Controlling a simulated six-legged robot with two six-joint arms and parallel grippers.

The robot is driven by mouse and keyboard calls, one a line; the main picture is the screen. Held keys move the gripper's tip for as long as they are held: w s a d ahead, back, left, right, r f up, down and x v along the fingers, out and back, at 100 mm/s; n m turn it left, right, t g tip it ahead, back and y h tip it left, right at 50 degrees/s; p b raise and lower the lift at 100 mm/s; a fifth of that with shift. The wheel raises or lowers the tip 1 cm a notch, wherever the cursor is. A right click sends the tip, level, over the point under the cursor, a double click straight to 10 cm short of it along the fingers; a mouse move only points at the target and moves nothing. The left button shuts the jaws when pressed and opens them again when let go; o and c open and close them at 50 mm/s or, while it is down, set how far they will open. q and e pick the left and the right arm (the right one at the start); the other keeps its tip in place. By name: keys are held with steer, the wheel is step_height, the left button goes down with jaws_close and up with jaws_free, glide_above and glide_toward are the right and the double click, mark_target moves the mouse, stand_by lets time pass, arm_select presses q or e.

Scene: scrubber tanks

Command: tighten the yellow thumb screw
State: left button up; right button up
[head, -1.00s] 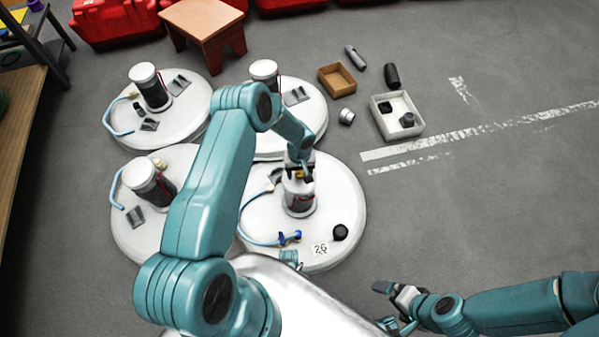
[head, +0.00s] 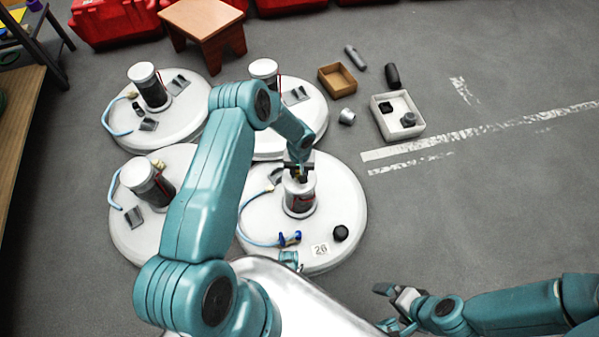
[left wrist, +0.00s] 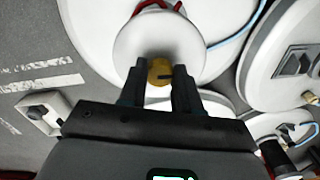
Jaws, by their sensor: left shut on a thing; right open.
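The yellow thumb screw (left wrist: 160,70) sits on top of the white-capped canister (head: 299,198) on the front right tank (head: 345,205). In the left wrist view it lies between the two dark fingers of my left gripper (left wrist: 162,76), which is shut on it from above. In the head view my left gripper (head: 300,172) is over the canister top and hides most of the screw. My right gripper (head: 386,306) is open and empty, low over the floor at the bottom right, away from the tanks.
The same tank carries a blue valve with a hose (head: 290,238), a black knob (head: 340,233) and a label reading 26 (head: 320,249). Other white tanks stand behind and left. A grey bin (head: 405,130) and a wooden box (head: 337,80) lie beyond. Floor on the right is clear.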

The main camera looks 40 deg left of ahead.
arm_select(q)
steer(key=m+b, duration=0.2)
steer(key=m, duration=0.1)
steer(key=shift+a+f+m, duration=0.1)
steer(key=shift+m, duration=0.3)
steer(key=m+b, duration=0.2)
steer(key=m, duration=0.2)
steer(key=shift+m, duration=0.3)
steer(key=m, duration=0.4)
steer(key=shift+a+b, duration=0.1)
steer(key=shift+b, duration=0.25)
steer(key=shift+w+m, duration=0.1)
steer(key=shift+m, duration=2.4)
steer(key=shift+r, duration=0.2)
steer(key=o, duration=1.1)
steer(key=shift+c, duration=0.2)
